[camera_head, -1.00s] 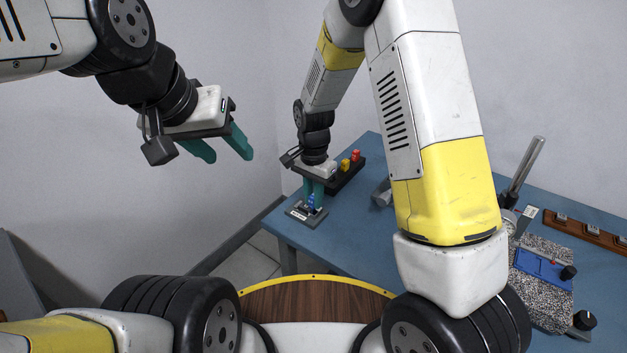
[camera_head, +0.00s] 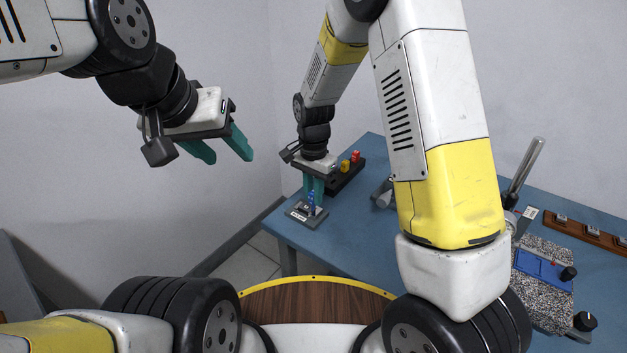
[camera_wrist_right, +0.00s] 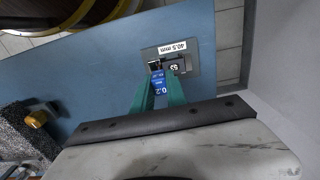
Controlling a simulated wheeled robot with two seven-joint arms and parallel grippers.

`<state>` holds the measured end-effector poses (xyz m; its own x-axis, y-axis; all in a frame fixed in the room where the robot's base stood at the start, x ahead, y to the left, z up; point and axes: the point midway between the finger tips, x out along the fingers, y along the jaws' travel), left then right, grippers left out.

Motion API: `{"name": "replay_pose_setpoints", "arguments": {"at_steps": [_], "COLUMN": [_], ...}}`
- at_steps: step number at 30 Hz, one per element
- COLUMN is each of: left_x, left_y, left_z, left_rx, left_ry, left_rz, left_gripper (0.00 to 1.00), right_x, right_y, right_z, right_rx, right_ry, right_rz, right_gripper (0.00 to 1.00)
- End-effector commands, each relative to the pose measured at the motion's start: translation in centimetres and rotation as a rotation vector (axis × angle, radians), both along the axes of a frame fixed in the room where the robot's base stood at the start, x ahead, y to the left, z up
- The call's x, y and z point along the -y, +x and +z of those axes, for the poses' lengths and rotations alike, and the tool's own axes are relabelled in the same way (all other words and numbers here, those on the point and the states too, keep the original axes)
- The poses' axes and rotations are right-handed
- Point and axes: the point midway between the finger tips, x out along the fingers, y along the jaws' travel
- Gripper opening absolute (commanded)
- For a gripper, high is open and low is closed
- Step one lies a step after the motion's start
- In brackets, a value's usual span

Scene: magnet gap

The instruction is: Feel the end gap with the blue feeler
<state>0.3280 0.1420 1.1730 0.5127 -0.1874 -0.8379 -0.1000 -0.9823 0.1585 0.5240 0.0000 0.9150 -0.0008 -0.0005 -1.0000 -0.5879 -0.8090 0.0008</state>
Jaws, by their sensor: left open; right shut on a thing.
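The blue feeler (camera_head: 311,199) is held upright between the teal fingers of my right gripper (camera_head: 314,192). In the right wrist view the blue feeler (camera_wrist_right: 160,84), marked 0.2, sits between the fingertips of my right gripper (camera_wrist_right: 161,92). Its lower end is over or at a grey plate (camera_head: 298,213) with a small dark block; I cannot tell if it touches. The plate carries a white 40.5 mm label in the right wrist view (camera_wrist_right: 198,65). My left gripper (camera_head: 223,153) is open and empty, high at the left, away from the table.
A dark holder (camera_head: 346,177) with a yellow feeler (camera_head: 345,165) and a red feeler (camera_head: 356,156) stands behind my right gripper. A speckled stone block (camera_head: 545,300) with a blue fixture (camera_head: 541,267) is at the right. A brown rack (camera_head: 588,233) lies behind it.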

Motion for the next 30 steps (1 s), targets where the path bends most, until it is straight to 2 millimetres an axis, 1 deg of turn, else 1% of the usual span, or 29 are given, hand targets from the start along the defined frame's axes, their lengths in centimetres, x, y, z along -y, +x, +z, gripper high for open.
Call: {"name": "replay_pose_setpoints", "arguments": {"at_steps": [18,30], "left_x": [0.0,0.0], "left_y": [0.0,0.0], "left_z": [0.0,0.0], "left_rx": [0.000,0.000], "left_ry": [0.000,0.000], "left_rz": [0.000,0.000], "left_gripper": [0.50,0.50], "right_x": [0.0,0.0], "right_y": [0.1,0.0], "right_z": [3.1,3.3], "right_rx": [0.002,0.001], "right_ry": [0.001,0.001], "right_rz": [0.000,0.000], "right_gripper": [0.00,0.00]}}
